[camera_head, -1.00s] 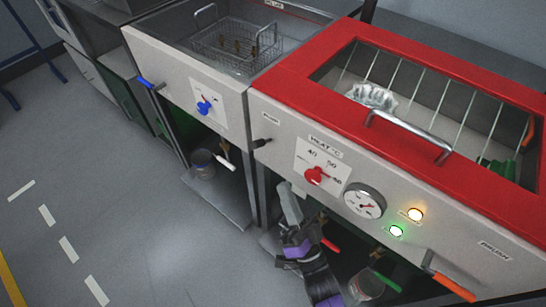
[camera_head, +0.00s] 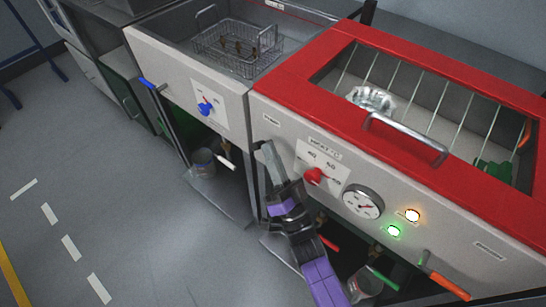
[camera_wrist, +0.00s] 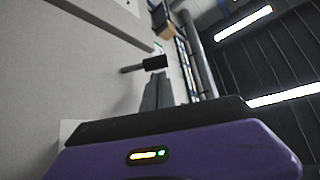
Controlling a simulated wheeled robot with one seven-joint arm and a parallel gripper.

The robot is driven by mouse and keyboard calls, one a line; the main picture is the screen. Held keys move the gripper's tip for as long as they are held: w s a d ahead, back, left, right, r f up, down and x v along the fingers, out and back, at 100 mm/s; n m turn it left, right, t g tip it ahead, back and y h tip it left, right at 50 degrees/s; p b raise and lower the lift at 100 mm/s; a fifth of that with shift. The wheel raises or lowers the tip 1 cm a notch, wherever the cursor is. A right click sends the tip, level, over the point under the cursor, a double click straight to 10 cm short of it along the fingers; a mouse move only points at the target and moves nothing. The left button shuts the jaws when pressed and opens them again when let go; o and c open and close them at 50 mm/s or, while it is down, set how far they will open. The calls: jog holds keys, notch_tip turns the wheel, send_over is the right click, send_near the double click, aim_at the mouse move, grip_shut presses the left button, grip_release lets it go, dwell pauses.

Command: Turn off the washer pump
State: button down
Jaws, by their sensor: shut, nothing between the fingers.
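The washer's pale front panel (camera_head: 375,235) sits under a red lid (camera_head: 340,108). A small toggle lever with a black sleeve (camera_wrist: 155,62) sticks out of the panel in the wrist view. My gripper (camera_head: 267,148) is shut and empty, its fingers pointing up along the panel, and it hides the lever in the head view. In the wrist view the fingertips (camera_wrist: 159,77) are just below the black sleeve; I cannot tell whether they touch it. An amber light (camera_head: 412,215) and a green light (camera_head: 393,230) glow on the panel.
A red heat knob (camera_head: 316,175) and a round gauge (camera_head: 363,202) are right of my gripper. An orange handle (camera_head: 450,286) is lower right. The neighbouring tank has a blue knob (camera_head: 205,108) and a wire basket (camera_head: 235,48). Open floor lies left.

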jog(key=shift+f, duration=0.1)
jog(key=shift+f+n+y+b, duration=0.15)
jog(key=shift+n+y+b, duration=0.25)
jog(key=shift+n+b, duration=0.3)
jog(key=shift+s+f+n+g+y+b, duration=0.1)
jog(key=shift+f+n+g+y+b, duration=0.2)
jog(key=shift+y+b, duration=0.35)
jog(key=f+n+g+y+b, duration=0.1)
jog(key=n+y+b, duration=0.1)
jog(key=n, duration=0.1)
jog(key=n+g+y+b, duration=0.2)
jog(key=n+b, duration=0.1)
jog(key=f+n+g+y+b, duration=0.1)
jog(key=n+y+b, duration=0.2)
jog(key=n, duration=0.1)
jog(key=shift+s+a+f+g, duration=0.15)
jog(key=shift+a+f+g, duration=0.15)
jog(key=shift+g, duration=0.1)
